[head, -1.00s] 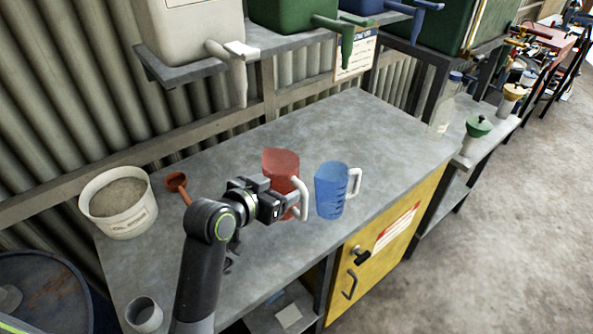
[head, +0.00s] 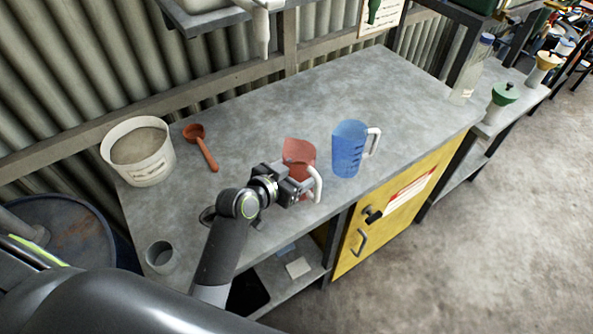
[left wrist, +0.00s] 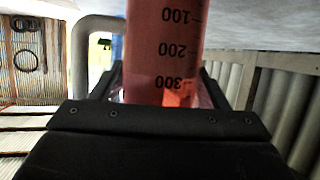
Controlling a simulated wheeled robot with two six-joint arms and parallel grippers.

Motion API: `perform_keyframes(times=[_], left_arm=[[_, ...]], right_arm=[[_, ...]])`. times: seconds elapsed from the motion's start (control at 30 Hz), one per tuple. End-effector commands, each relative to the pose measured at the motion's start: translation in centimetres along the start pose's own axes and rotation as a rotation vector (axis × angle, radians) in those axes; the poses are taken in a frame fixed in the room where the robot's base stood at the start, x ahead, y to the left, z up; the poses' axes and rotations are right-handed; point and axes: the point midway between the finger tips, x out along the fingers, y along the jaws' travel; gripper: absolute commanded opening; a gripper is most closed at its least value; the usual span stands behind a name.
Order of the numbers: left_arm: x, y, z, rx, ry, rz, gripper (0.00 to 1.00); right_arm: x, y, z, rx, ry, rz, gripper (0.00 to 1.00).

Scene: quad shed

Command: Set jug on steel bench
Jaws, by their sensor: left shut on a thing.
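The red translucent jug (head: 299,151) with a white handle is at the front part of the grey steel bench (head: 262,125) in the head view. My left gripper (head: 303,187) is shut on the red jug from the left side. The left wrist view shows the red jug (left wrist: 165,45) between the fingers, its printed scale upside down in the picture. I cannot tell whether its base touches the bench. A blue jug (head: 347,150) with a white handle stands upright on the bench, just right of the red one. My right gripper is not in view.
A white bucket (head: 150,172) of grey material, an orange scoop (head: 201,147) and a grey cup (head: 160,255) are on the bench's left part. A yellow cabinet (head: 400,215) is below it. The bench's back middle and right are clear. A shelf hangs above the back.

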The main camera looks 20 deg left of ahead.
Motion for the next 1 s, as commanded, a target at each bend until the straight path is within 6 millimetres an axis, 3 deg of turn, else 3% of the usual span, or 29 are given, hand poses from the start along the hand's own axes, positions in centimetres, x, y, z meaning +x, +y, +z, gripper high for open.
perform_keyframes(times=[0.13,0.17,0.3,0.73,1.0], left_arm=[[0.2,0.0,0.3,0.0,0.003,0.0,0.3],[0.1,0.0,0.3,0.0,0.0,0.0,0.7],[0.1,0.0,0.3,0.0,0.0,0.0,0.89],[-0.3,0.0,0.0,0.0,0.0,0.0,0.9],[-4.3,-0.1,0.2,0.002,0.0,-0.001,0.9]], right_arm=[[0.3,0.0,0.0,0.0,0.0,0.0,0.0],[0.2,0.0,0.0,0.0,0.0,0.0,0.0],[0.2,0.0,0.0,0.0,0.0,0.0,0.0],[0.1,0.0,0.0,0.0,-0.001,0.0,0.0],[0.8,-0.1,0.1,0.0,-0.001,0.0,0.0]])
